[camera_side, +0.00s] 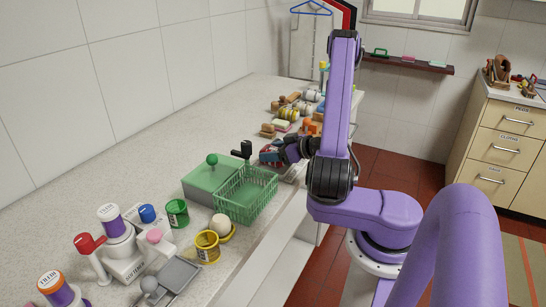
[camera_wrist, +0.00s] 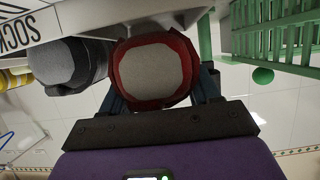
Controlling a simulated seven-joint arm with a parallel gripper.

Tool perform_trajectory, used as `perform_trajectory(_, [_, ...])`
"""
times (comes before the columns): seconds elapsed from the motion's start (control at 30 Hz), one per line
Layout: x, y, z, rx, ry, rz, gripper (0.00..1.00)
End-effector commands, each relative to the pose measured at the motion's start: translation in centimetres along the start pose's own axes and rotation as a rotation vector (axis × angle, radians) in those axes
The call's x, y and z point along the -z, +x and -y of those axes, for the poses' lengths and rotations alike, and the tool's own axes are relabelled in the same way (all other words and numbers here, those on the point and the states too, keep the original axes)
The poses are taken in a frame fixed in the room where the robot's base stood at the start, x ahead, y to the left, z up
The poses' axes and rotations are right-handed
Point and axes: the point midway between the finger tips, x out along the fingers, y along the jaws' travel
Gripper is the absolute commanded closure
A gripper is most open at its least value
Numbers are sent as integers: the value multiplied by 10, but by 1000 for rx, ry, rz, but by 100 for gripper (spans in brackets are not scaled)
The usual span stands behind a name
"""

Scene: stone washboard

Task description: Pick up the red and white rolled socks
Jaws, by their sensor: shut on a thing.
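The red and white rolled socks (camera_wrist: 150,72) fill the middle of the wrist view, a pale grey-white centre with a dark red band around it. My gripper (camera_wrist: 161,88) is shut on them, with one dark finger at each side. In the side view my gripper (camera_side: 270,153) is beyond the green basket, near the counter's right edge, and the red of the socks (camera_side: 267,157) shows small at its tip. A dark grey roll (camera_wrist: 68,62) is close beside the socks in the wrist view. I cannot tell whether the held socks still touch anything below.
A green wire basket (camera_side: 247,198) and a grey-green box with a knob (camera_side: 207,180) stand near my gripper. A bin labelled SOCK (camera_wrist: 40,25) is beside the socks. Brushes and blocks (camera_side: 292,104) crowd the counter behind; cups and a yellow tin (camera_side: 207,246) are in front.

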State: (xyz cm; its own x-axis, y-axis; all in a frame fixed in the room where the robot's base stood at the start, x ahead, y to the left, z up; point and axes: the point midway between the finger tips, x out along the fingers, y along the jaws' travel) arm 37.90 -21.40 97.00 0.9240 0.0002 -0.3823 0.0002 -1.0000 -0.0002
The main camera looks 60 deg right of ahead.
Motion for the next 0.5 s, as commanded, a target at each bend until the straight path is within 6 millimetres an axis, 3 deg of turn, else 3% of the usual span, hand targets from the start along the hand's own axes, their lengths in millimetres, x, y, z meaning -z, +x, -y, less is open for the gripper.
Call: perform_trajectory(0.5, [40, -54, 19, -3, -5, -2, 69])
